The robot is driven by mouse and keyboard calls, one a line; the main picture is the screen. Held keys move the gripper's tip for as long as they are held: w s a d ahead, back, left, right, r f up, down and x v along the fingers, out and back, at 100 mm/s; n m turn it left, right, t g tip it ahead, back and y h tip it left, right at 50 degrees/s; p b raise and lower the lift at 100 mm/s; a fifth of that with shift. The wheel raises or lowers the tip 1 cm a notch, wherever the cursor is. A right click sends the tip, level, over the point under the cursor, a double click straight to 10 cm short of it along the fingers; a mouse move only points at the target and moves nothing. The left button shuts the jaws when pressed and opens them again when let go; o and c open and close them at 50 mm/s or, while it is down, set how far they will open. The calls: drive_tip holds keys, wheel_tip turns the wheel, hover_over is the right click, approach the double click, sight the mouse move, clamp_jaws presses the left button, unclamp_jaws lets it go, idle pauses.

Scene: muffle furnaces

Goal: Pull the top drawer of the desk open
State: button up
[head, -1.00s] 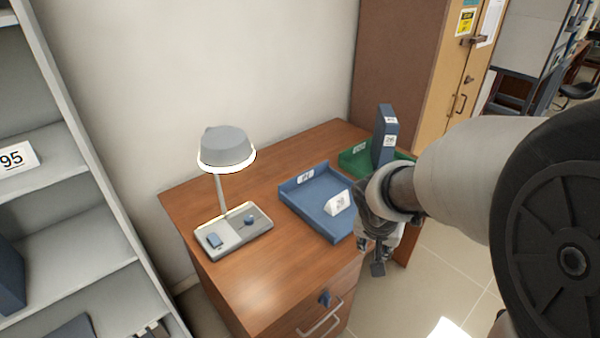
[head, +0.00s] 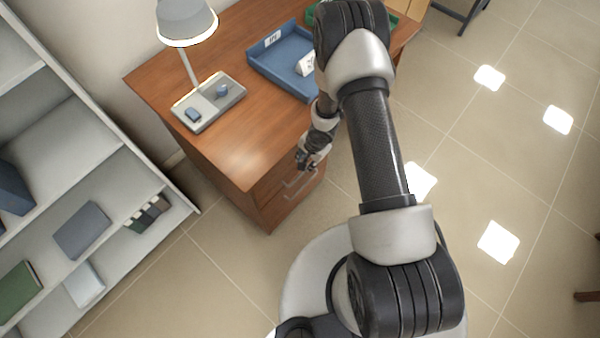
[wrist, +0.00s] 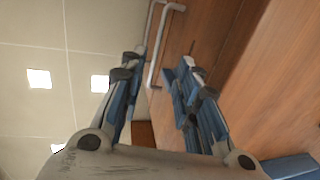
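The wooden desk (head: 215,120) stands against the wall, its drawer front facing the floor area. The top drawer looks shut. Its silver bar handle (head: 292,181) shows just below my gripper (head: 309,159) in the head view. In the wrist view, the handle (wrist: 157,50) appears ahead, between the lines of my two fingers. My gripper (wrist: 158,68) is open there, with nothing held. I cannot tell how far the fingertips are from the handle. Blue parts near the right finger blend together, so the blue key at the lock is hard to make out.
A lamp (head: 187,20) with a tray base and a blue tray (head: 275,73) stand on the desktop. A grey shelf unit (head: 125,160) is at left. A second handle (head: 300,191) shows lower on the desk.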

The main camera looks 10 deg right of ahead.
sight(300, 176)
drive_tip(key=w+f+b, duration=0.1)
drive_tip(key=f+b, duration=0.1)
drive_tip(key=f, duration=0.3)
drive_tip(key=a+f+b, duration=0.1)
drive_tip(key=f+b, duration=0.1)
drive_tip(key=f, duration=0.3)
drive_tip(key=w+f+b, duration=0.1)
drive_tip(key=f+b, duration=0.1)
drive_tip(key=f, duration=0.4)
drive_tip(key=shift+w+a+b, duration=0.3)
drive_tip(key=shift+a+b, duration=0.05)
drive_tip(key=shift+a, duration=0.05)
drive_tip(key=shift+c, duration=0.2)
clamp_jaws()
